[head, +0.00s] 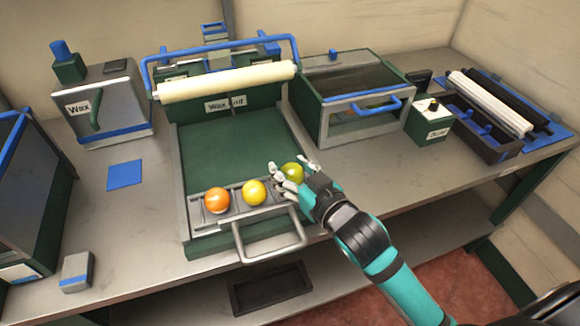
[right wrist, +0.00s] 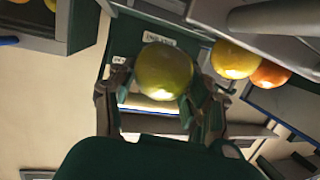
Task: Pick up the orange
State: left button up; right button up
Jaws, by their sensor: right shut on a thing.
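Three round fruits show in the head view along the front of the green tray (head: 240,150). An orange one (head: 217,200) is at the left and a yellow one (head: 254,192) is beside it, both in the metal rack. A yellow-green one (head: 292,173) is at the right, between the fingers of my right gripper (head: 294,176). In the right wrist view, this yellow-green fruit (right wrist: 163,72) sits between the two fingers, and my right gripper (right wrist: 160,90) is shut on it. The other two fruits show at the upper right there. My left gripper is not in view.
A metal handle (head: 270,250) sticks out at the tray's front. A cream roller (head: 228,82) spans the tray's back. A grey wax box (head: 100,105) stands left, a glass-topped box (head: 350,100) right. A blue square (head: 125,175) lies on bare bench.

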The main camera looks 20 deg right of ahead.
jog(key=s, duration=0.2)
jog(key=s+a, duration=0.1)
jog(key=s, duration=0.2)
jog(key=shift+s+r+b, duration=0.15)
jog(key=shift+b, duration=0.15)
jog(key=shift+s+a+r+p, duration=0.25)
jog(key=shift+s+p, duration=0.65)
jog(key=shift+s, duration=0.45)
jog(key=shift+s+a+r+p, duration=0.15)
jog(key=shift+s+a+p, duration=0.1)
jog(key=shift+s+p, duration=0.9)
jog(key=shift+s+a+r+p, duration=0.25)
jog(key=shift+s+p, duration=0.35)
jog(key=shift+s, duration=1)
jog(key=w+d+r+m+h, duration=0.35)
jog(key=w+d, duration=0.35)
jog(key=w, duration=0.3)
jog(key=s+a+f+n+y, duration=0.1)
jog(key=s+a, duration=0.1)
jog(key=s, duration=0.1)
jog(key=s+a+f+n+y, duration=0.1)
jog(key=s+a, duration=0.1)
jog(key=s, duration=0.1)
jog(key=s+a+f+n+y, duration=0.1)
jog(key=s+a, duration=0.2)
jog(key=s, duration=0.1)
jog(key=shift+f+n+y, duration=0.25)
jog(key=shift+f, duration=0.05)
jog(key=shift+w, duration=0.1)
